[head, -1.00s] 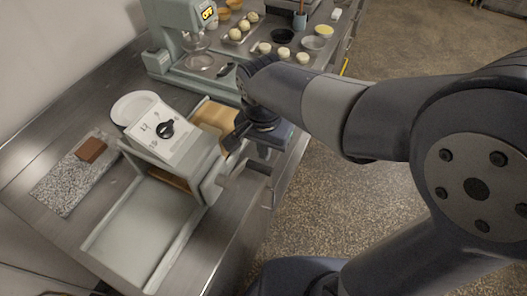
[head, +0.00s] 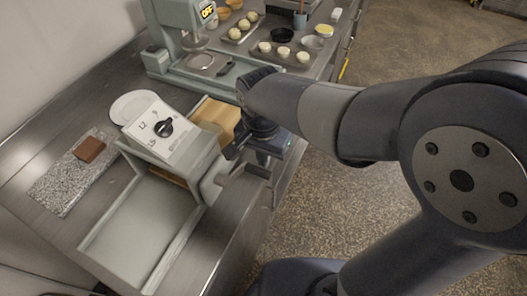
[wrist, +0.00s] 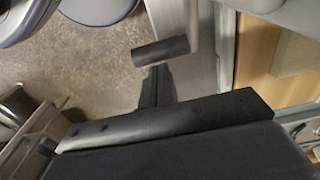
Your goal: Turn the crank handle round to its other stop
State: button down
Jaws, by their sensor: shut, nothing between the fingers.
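The crank handle's black grip (wrist: 160,51) shows in the wrist view, joined to a pale metal arm at its right end. My gripper (wrist: 157,72) is shut and empty, its dark fingertips just below the grip in that view; I cannot tell whether they touch it. In the head view my gripper (head: 230,151) is at the right side of the pale green dough machine (head: 207,160), pointing down. My wrist hides much of the crank side there. The machine has a white dial panel with a black knob (head: 163,129).
A mixer (head: 180,30) stands behind the machine. Trays with dough balls (head: 283,52) and small bowls sit at the back. A speckled slab with a brown block (head: 89,150) lies at left. The floor (head: 335,215) right of the counter is open.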

jog(key=w+d+r+p, duration=0.1)
jog(key=w+r+p, duration=0.1)
jog(key=r, duration=1.1)
jog(key=shift+w+p, duration=0.35)
jog(key=shift+w, duration=0.45)
jog(key=shift+d, duration=0.1)
jog(key=s+f+b, duration=0.1)
jog(key=f, duration=0.3)
jog(key=s+a+f+b, duration=0.1)
jog(key=f, duration=0.4)
jog(key=s+f+b, duration=0.1)
jog(key=f, duration=0.3)
jog(key=shift+s+a+f, duration=0.15)
jog(key=shift+s+f, duration=0.05)
jog(key=shift+s, duration=0.15)
jog(key=shift+r+p, duration=0.45)
jog(key=shift+r, duration=0.35)
